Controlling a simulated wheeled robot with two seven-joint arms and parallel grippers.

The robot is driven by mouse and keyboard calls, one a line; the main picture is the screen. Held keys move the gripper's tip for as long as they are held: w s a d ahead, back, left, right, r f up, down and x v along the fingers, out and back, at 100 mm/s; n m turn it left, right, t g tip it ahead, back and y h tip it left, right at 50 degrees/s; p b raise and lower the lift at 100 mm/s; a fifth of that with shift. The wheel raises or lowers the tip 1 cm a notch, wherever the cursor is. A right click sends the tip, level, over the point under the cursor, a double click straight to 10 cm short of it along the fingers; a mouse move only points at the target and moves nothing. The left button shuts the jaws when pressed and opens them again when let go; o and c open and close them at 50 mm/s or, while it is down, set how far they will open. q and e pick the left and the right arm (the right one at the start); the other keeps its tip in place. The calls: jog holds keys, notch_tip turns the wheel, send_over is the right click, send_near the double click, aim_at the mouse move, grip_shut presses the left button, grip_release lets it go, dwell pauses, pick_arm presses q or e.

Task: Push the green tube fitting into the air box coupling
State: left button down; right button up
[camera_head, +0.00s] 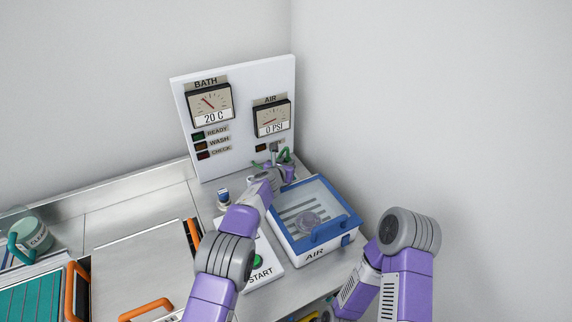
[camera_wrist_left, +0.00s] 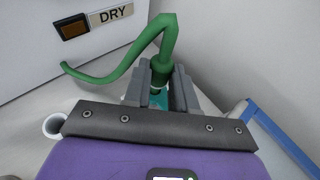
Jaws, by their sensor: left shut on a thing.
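My left gripper (camera_head: 272,161) is at the foot of the white gauge panel, behind the air box. In the left wrist view its two grey fingers (camera_wrist_left: 160,90) are shut on the green tube fitting (camera_wrist_left: 161,72). A green tube (camera_wrist_left: 120,72) rises from the fitting, bends sharply and runs down to the left. A teal part shows between the fingers below the fitting. The air box (camera_head: 313,252), white with blue trim and a clear lid, stands right of my left forearm. I cannot make out its coupling or whether the fitting touches it. My right gripper is out of view.
The white panel (camera_head: 238,150) stands behind, with BATH and AIR gauges; AIR reads 0 PSI. A START button box (camera_head: 262,277) lies beside the air box. A small bottle (camera_head: 223,197) stands left of my left forearm. A wall closes the right side.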

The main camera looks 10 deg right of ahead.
pick_arm(q)
jog(key=shift+f+b, duration=0.55)
jog(key=shift+f, duration=0.05)
jog(key=shift+r+p, duration=1.05)
jog(key=shift+r, duration=0.05)
jog(key=shift+f+b, duration=1.15)
jog(key=shift+r+p, duration=0.15)
jog(key=shift+p, duration=0.15)
jog(key=shift+r+p, duration=0.7)
jog(key=shift+r, duration=0.25)
jog(key=shift+f+b, duration=1.05)
